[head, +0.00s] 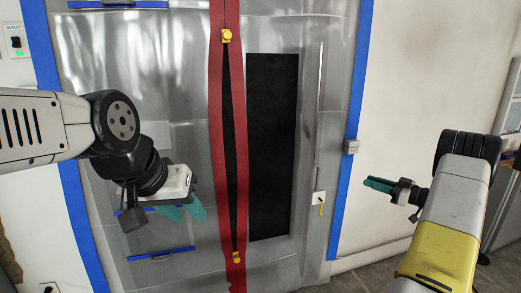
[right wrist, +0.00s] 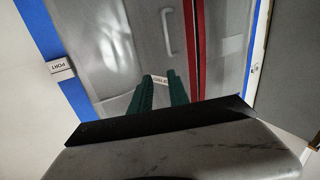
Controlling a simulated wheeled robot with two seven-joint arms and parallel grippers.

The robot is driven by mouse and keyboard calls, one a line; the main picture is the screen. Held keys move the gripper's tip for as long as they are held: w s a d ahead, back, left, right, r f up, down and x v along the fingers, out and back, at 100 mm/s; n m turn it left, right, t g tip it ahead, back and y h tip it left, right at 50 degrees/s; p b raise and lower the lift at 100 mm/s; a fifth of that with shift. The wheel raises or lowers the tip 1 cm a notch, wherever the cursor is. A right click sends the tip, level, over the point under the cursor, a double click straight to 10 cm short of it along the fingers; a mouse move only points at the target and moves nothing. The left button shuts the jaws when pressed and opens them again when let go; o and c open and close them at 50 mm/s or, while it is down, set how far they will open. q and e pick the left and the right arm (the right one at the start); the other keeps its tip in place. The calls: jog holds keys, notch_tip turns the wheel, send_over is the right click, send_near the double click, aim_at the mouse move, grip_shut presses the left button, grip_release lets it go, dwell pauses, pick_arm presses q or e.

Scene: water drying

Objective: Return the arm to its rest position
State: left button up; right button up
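My left gripper (head: 184,212), with teal fingers, hangs at the left in front of the plastic sheeting. Its two fingers show spread apart with nothing between them. My right gripper (head: 379,185) is at the right of the head view, pointing left, in front of the white wall. In the right wrist view its two green fingers (right wrist: 159,76) stand apart with a narrow gap and nothing held. The right arm (head: 450,205) reaches up from the lower right and bends back at a dark joint.
Plastic sheeting (head: 180,75), edged with blue tape (head: 349,110), covers a doorway. A red zipper strip (head: 217,130) with yellow pulls runs down it, slightly parted. A dark panel (head: 272,145) is right of it. A wall outlet (head: 15,40) is at the upper left.

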jog(key=w+a+r+m+t+h, duration=0.1)
jog(key=w+r+m+t+h, duration=0.2)
jog(key=r, duration=0.6)
jog(key=w+r+m+t+h, duration=0.1)
jog(key=w+r+t+h, duration=0.15)
jog(key=r+h, duration=0.45)
jog(key=s+a+r+m+g+h, duration=0.2)
jog(key=s+a+r+m+h, duration=0.25)
jog(key=r, duration=0.35)
jog(key=s+a+f+g+y, duration=0.1)
jog(key=s+a+f+g, duration=0.2)
jog(key=s, duration=0.9)
jog(key=s+a+f+g+y, duration=0.1)
jog(key=s+a+f+g, duration=0.2)
jog(key=s+a, duration=0.7)
jog(key=s+a+f+g+y, duration=0.2)
jog(key=s+a, duration=0.5)
jog(key=s, duration=0.8)
notch_tip(320, 180, down, 3)
jog(key=shift+r+m+g, duration=0.15)
jog(key=shift+m+g, duration=0.2)
jog(key=shift+g, duration=0.5)
